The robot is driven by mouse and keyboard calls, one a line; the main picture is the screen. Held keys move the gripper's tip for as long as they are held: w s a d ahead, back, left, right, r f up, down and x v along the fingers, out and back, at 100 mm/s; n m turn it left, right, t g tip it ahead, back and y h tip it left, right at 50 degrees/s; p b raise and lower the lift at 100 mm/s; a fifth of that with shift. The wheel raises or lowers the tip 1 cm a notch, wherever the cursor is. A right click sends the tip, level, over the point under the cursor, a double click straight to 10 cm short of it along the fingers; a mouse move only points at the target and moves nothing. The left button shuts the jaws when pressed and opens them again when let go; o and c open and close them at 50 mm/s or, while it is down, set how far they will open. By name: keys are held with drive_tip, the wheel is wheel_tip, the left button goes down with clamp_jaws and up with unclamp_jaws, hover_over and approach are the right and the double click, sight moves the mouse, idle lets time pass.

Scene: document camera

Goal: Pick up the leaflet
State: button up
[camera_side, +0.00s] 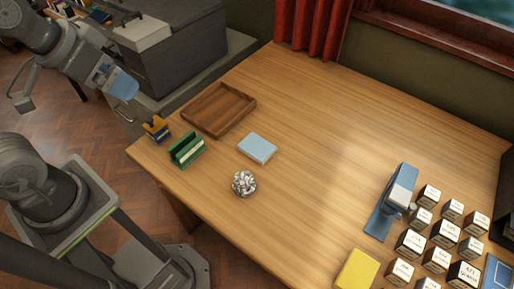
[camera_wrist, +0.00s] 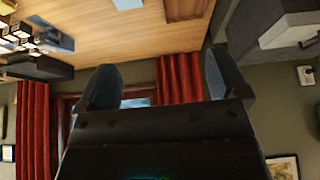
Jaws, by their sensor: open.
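A light blue flat rectangular item (camera_side: 257,148), which looks like a leaflet or thin stack, lies on the wooden desk (camera_side: 310,130) right of the wooden tray in the side view. I cannot confirm that it is the leaflet; a yellow flat item (camera_side: 357,270) lies at the front edge and a blue one (camera_side: 497,272) at the lower right. My gripper (camera_side: 126,108) is off the desk's left corner, above its level and apart from everything. In the wrist view my gripper (camera_wrist: 160,65) has its two fingers wide apart with nothing between them.
An empty wooden tray (camera_side: 219,108), a green holder (camera_side: 187,149), a small blue and yellow item (camera_side: 157,129) and a crumpled silvery ball (camera_side: 244,183) are on the left half. A blue-grey document camera (camera_side: 393,200) stands beside several labelled black-and-white blocks (camera_side: 444,233). The desk's middle is clear.

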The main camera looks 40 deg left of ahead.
drive_tip(key=shift+o, duration=0.5)
drive_tip(key=m+g, duration=0.6)
drive_tip(key=m, duration=1.2)
hover_over(257, 146)
wheel_tip(257, 146, down, 19)
drive_tip(key=f, duration=0.8)
drive_tip(key=shift+s+d+f, duration=0.1)
drive_tip(key=shift+d, duration=0.25)
drive_tip(key=shift+a+f, duration=0.15)
drive_tip(key=shift+f, duration=1.45)
drive_tip(key=shift+a+f, duration=0.15)
drive_tip(key=shift+f, duration=1.45)
drive_tip(key=shift+c, duration=0.4)
